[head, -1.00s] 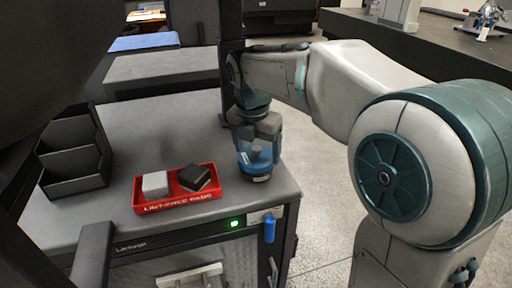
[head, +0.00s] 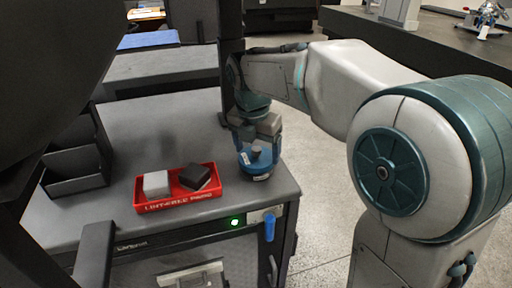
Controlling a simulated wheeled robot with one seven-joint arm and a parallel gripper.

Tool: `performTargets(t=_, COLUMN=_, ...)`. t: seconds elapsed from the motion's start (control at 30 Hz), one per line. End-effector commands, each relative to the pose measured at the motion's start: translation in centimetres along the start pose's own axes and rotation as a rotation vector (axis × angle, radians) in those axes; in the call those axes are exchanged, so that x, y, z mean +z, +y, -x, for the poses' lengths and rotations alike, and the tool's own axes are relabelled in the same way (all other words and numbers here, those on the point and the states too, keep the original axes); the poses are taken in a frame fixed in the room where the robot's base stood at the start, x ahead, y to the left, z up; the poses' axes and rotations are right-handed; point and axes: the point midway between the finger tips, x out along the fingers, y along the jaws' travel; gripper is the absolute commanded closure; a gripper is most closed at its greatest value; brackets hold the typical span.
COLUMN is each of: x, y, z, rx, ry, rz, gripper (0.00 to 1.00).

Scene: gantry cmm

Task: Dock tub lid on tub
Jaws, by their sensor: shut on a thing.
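The tub (head: 258,174) is a round, low container with a blue band and a pale label, on the right part of the grey cabinet top. The blue tub lid (head: 257,159) has a grey-brown knob on top. My gripper (head: 256,148) points down over it with its fingers on either side of the knob, shut on the lid. The lid is at the top of the tub; whether it is fully seated I cannot tell at this size.
A red tray (head: 176,203) holds a white block (head: 156,184) and a black block (head: 195,176), left of the tub. A dark stepped rack (head: 78,172) stands at the left. A dark column (head: 230,75) rises behind my gripper. The cabinet top (head: 160,125) is clear behind the tray.

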Motion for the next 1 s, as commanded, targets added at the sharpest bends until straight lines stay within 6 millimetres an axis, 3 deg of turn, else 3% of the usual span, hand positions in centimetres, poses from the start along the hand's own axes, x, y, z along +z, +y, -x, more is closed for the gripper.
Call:
performTargets(t=0.47, x=-0.1, y=0.0, z=-1.0, rx=-0.001, ry=0.0, rz=0.0, gripper=0.43)
performTargets(t=0.5, x=-0.1, y=0.0, z=-0.9, rx=0.0, ry=0.0, rz=0.0, gripper=0.11)
performTargets(t=0.8, x=-0.1, y=0.0, z=-0.8, rx=0.0, ry=0.0, rz=0.0, gripper=0.11)
performTargets(t=1.0, x=-0.1, y=0.0, z=0.4, rx=0.0, ry=0.0, rz=0.0, gripper=0.11)
